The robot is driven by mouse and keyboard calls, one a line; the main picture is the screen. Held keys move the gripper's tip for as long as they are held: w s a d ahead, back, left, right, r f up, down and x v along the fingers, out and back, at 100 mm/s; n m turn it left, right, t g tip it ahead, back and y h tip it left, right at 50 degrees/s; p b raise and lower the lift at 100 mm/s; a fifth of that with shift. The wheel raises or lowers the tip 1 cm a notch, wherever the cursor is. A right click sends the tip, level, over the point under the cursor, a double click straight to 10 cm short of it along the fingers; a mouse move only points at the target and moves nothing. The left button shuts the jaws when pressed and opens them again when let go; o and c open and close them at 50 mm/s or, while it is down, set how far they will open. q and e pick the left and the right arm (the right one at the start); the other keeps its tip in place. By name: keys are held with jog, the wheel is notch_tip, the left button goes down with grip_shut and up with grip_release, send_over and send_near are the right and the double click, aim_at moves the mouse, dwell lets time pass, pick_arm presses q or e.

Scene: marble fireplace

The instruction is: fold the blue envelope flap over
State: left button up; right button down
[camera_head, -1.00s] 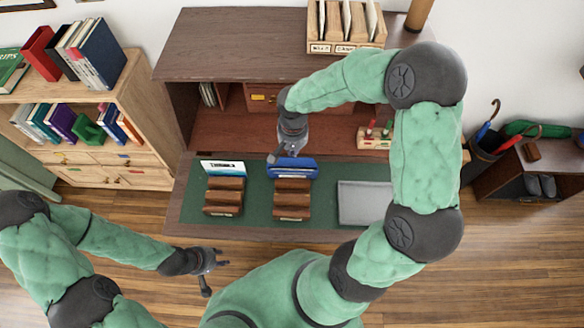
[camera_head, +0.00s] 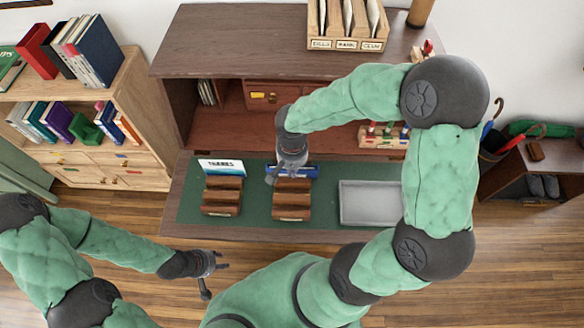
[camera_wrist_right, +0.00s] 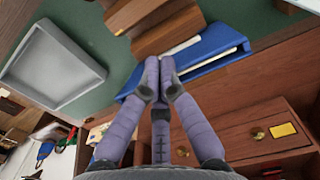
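The blue envelope (camera_head: 306,172) stands in the right-hand brown wooden rack (camera_head: 292,200) on the green desk mat. In the right wrist view the blue envelope (camera_wrist_right: 218,42) runs slantwise behind my fingers, with a pale strip along it. My right gripper (camera_head: 280,178) is over the envelope's left part in the head view. In the wrist view its fingertips (camera_wrist_right: 158,80) are together in front of the envelope; contact with the flap is unclear. The fingers hide the envelope's middle. My left gripper (camera_head: 217,279) is open and empty in front of the desk.
A second rack (camera_head: 222,196) holds a white and blue envelope (camera_head: 222,167) to the left. An empty grey tray (camera_head: 369,203) lies to the right. A stamp holder (camera_head: 384,135) and drawers stand behind. A letter sorter (camera_head: 346,42) is on the top shelf.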

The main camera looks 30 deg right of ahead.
jog(key=shift+s+a+r+p, duration=0.15)
jog(key=shift+s+r+p, duration=0.1)
jog(key=shift+r+p, duration=0.45)
jog(key=shift+s+a+r+p, duration=0.2)
jog(key=shift+r+p, duration=0.3)
jog(key=shift+r, duration=0.45)
jog(key=shift+s+a+r+p, duration=0.1)
jog(key=shift+s+r+p, duration=0.15)
jog(key=shift+r+p, duration=0.45)
jog(key=shift+r, duration=0.1)
